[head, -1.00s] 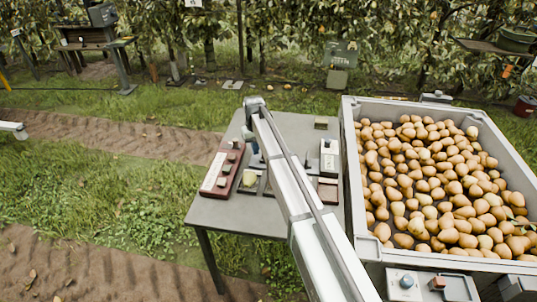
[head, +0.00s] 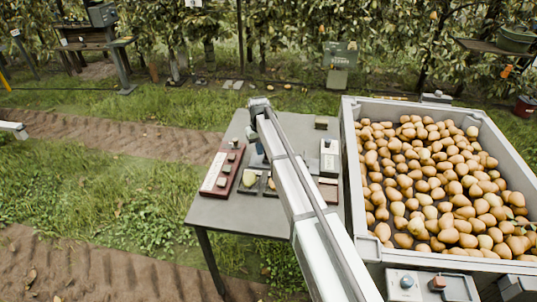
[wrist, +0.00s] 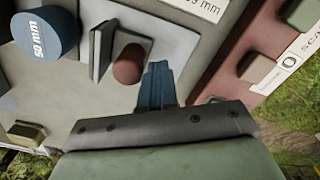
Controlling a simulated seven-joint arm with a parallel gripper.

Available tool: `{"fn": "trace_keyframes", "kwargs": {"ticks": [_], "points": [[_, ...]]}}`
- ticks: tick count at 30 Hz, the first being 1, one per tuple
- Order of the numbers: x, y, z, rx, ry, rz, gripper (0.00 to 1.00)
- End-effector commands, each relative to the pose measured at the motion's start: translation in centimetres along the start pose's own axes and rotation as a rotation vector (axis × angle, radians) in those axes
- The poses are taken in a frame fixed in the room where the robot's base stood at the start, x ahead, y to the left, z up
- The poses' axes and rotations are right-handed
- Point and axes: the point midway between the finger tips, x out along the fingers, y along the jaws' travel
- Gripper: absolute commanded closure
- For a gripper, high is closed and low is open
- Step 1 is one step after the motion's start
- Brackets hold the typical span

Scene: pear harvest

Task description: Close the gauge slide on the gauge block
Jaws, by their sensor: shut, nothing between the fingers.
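In the wrist view, my gripper (wrist: 158,72) is shut and empty, its blue fingers pressed together. Just left of the fingertips is a reddish-brown round knob (wrist: 130,64), beside upright grey plates (wrist: 102,50) on a grey base. These look like the gauge block and its slide, but I cannot tell which part slides. The fingertips are close to the knob; I cannot tell whether they touch it. A blue cylinder marked 50 mm (wrist: 45,32) stands further left. In the head view, my arm hides most of the gauge area.
A red-brown board (head: 222,170) with several knobs lies at the left of the grey table (head: 290,123); it shows at the wrist view's right (wrist: 240,72). A large grey bin (head: 350,180) of pears stands against the right side. The table's back is mostly clear.

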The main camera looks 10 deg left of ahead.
Motion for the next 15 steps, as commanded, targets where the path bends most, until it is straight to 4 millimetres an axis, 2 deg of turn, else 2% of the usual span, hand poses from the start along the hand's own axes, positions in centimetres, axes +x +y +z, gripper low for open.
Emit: {"fn": "trace_keyframes", "kwargs": {"ticks": [15], "points": [[0.0, 0.87, 0.5, 0.001, 0.0, 0.001, 1.0]]}}
